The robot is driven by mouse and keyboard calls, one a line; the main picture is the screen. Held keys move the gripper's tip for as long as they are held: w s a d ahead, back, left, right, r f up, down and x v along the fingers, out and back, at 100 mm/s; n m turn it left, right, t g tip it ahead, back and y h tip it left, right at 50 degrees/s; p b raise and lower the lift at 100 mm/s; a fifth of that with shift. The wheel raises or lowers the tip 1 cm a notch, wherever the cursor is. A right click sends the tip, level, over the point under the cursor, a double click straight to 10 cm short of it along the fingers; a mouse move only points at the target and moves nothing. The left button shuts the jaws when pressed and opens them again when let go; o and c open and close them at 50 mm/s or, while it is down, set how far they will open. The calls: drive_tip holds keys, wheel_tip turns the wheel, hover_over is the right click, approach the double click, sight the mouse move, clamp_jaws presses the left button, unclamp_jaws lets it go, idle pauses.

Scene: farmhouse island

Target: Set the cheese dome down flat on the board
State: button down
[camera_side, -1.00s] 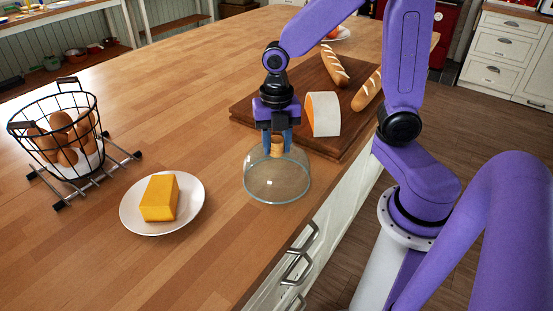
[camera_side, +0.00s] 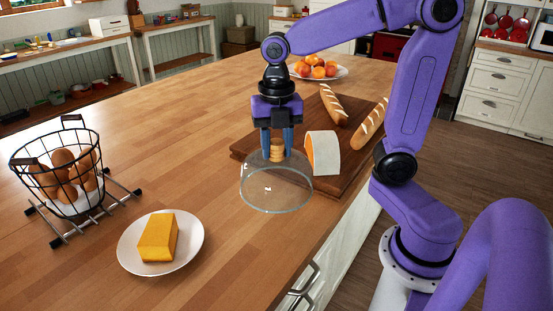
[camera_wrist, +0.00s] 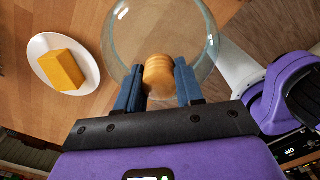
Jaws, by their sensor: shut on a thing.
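The cheese dome (camera_side: 276,187) is clear glass with a wooden knob (camera_side: 277,150). My gripper (camera_side: 277,149) is shut on the knob, and the dome hangs upright, rim down, apparently above the worktop. The dome also fills the upper middle of the wrist view (camera_wrist: 160,30), with the knob between the blue fingers. The dark wooden board (camera_side: 298,171) lies behind and to the right; in the side view the dome overlaps its near edge. A white-rinded wedge with an orange face (camera_side: 327,153) stands on the board near the dome.
Two baguettes (camera_side: 333,104) lie on the board's back part. A plate (camera_side: 193,252) with orange cheese (camera_side: 157,238) sits front left, and a wire egg basket (camera_side: 62,172) stands farther left. A plate of oranges (camera_side: 318,71) is at the back.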

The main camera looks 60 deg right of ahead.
drive_tip(key=shift+r, duration=0.2)
drive_tip(key=shift+w+d+r, duration=0.15)
drive_tip(key=shift+w+d, duration=0.15)
drive_tip(key=w+d+r+m, duration=0.3)
drive_tip(key=d+r+m, duration=0.15)
drive_tip(key=d, duration=0.55)
drive_tip(key=w+d+r+m, duration=0.25)
drive_tip(key=d+m, duration=0.25)
drive_tip(key=d, duration=0.5)
drive_tip(key=w+d+f, duration=0.3)
drive_tip(key=w+f, duration=0.3)
drive_tip(key=w+d+f, duration=0.3)
drive_tip(key=w+f, duration=0.3)
drive_tip(key=shift+w+d+f, duration=0.2)
drive_tip(key=shift+d+f, duration=0.05)
drive_tip(key=shift+f, duration=0.05)
drive_tip(key=shift+f+n, duration=0.1)
drive_tip(key=shift+n, duration=0.15)
